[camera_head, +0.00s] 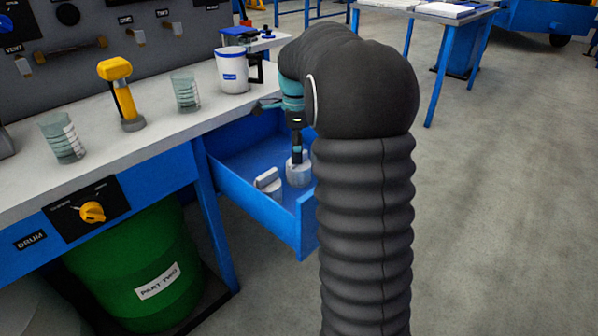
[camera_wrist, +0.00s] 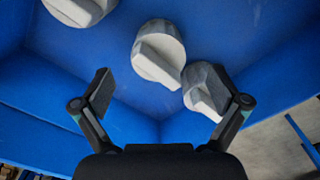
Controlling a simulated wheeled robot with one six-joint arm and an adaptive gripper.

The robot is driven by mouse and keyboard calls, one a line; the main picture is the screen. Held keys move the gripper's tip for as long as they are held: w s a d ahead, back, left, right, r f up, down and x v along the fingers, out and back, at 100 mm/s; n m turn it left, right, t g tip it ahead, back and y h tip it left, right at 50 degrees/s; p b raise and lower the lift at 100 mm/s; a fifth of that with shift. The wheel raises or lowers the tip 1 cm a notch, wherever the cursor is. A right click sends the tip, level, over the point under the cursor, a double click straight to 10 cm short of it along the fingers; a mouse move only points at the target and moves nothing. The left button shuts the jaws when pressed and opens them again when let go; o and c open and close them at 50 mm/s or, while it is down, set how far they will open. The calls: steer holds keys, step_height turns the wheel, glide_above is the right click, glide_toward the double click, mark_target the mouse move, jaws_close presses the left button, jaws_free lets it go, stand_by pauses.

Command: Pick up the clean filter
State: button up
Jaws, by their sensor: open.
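Inside the open blue drawer (camera_head: 262,160) are pale grey round pieces with raised grip bars, which look like filters. The wrist view shows three: one at the top left (camera_wrist: 80,8), one near the middle (camera_wrist: 158,52), and one at the right (camera_wrist: 203,88). In the head view, one filter (camera_head: 267,184) lies near the drawer's front and another (camera_head: 298,172) is below my gripper (camera_head: 297,155). In the wrist view my gripper (camera_wrist: 163,92) is open with nothing between its fingers. Its right finger overlaps the right filter in the picture; I cannot tell if they touch. I cannot tell which filter is clean.
The drawer walls (camera_wrist: 50,90) surround the filters. The bench top (camera_head: 150,145) beside it carries a white mug-like container (camera_head: 233,72), beakers (camera_head: 186,92) and a yellow-handled tool (camera_head: 122,90). A green drum (camera_head: 140,265) stands below.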

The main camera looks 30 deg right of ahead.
mark_target(298, 171)
steer(key=shift+s+d+f+b, duration=0.1)
steer(key=shift+f+b, duration=0.1)
steer(key=shift+f, duration=1.75)
steer(key=shift+s+d+f+b, duration=0.1)
steer(key=shift+f+b, duration=0.05)
steer(key=shift+f, duration=1.75)
steer(key=shift+c, duration=0.3)
steer(key=c, duration=1.2)
